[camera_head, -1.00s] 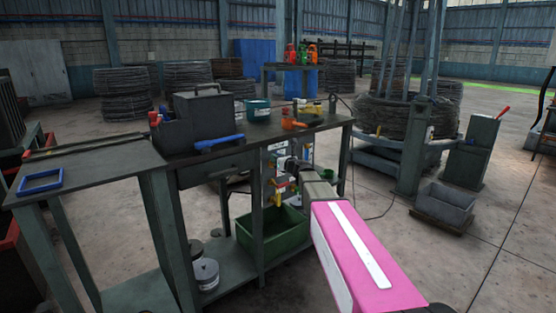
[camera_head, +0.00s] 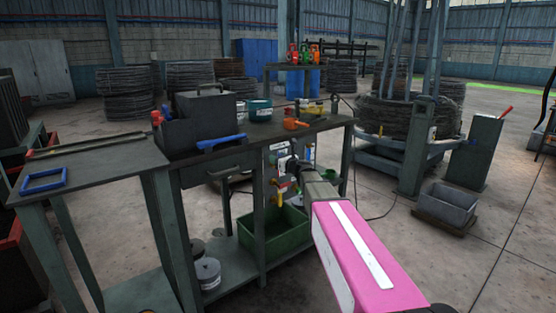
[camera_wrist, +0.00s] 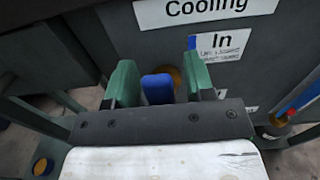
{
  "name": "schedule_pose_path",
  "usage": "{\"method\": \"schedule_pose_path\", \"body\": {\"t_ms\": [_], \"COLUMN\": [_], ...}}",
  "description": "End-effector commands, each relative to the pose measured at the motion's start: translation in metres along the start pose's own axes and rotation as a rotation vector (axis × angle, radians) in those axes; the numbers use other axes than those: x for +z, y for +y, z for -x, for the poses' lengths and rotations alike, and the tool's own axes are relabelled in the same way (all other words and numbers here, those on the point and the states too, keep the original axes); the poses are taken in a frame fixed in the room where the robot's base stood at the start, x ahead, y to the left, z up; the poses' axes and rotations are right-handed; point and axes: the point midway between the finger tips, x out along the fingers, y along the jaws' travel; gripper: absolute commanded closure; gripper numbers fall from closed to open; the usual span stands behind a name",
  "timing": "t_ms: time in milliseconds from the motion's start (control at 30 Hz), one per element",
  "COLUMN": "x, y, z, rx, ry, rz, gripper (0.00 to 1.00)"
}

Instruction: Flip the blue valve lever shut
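The blue valve lever (camera_wrist: 157,88) shows in the wrist view as a short blue tab in front of a yellow-brown round fitting (camera_wrist: 177,76). My gripper (camera_wrist: 160,72) is open, its two green fingers on either side of the lever. Gaps show between the lever and both fingers. A white label reading "In" with a blue edge (camera_wrist: 218,48) is behind the right finger. In the head view my gripper (camera_head: 283,172) is beside the workbench's end, small and partly hidden by my wrist; the lever is not clear there.
A "Cooling" sign (camera_wrist: 205,10) is on the dark panel above. A second fitting with blue and red parts (camera_wrist: 296,104) is at the right of the wrist view. The workbench top (camera_head: 262,134) and a green bin (camera_head: 272,236) are close to my arm.

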Motion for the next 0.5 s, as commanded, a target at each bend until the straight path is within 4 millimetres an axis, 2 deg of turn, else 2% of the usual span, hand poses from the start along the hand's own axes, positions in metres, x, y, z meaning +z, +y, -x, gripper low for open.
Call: {"method": "schedule_pose_path", "body": {"t_ms": [267,500], "x": [0.0,0.0], "y": [0.0,0.002], "z": [0.006,0.038], "rx": [-0.001,-0.001], "ry": [0.0,0.0], "rz": [-0.002,-0.002], "gripper": [0.51,0.51]}}
